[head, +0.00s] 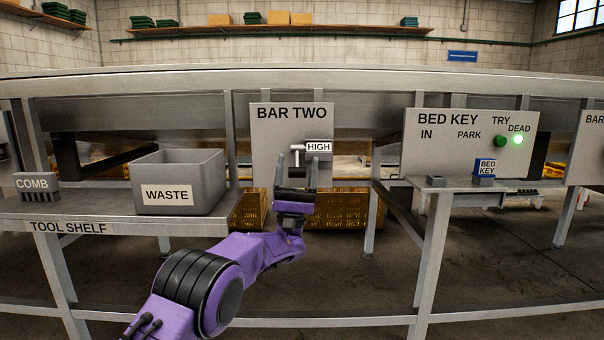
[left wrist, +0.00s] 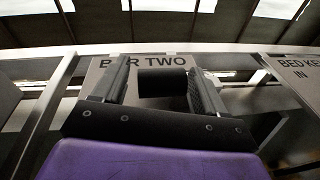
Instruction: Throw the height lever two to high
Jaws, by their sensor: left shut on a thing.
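The BAR TWO panel (head: 262,140) is a grey plate on the machine's front, with a white HIGH label (head: 319,147) at its right. A small metal lever (head: 297,150) with a black grip is beside and just left of that label. My purple left gripper (head: 297,174) is raised in front of the panel, its fingers pointing up around the lever's grip. In the left wrist view the black grip (left wrist: 163,86) lies between the two fingers (left wrist: 160,92). The fingers hide part of the lever. My right gripper is not in view.
A grey WASTE bin (head: 180,170) and a COMB block (head: 36,190) stand on the tool shelf (head: 110,217) at left. The BED KEY panel (head: 460,140), with a lit green DEAD lamp, is at right, above a blue bed key (head: 485,168). Yellow crates (head: 335,210) stand behind.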

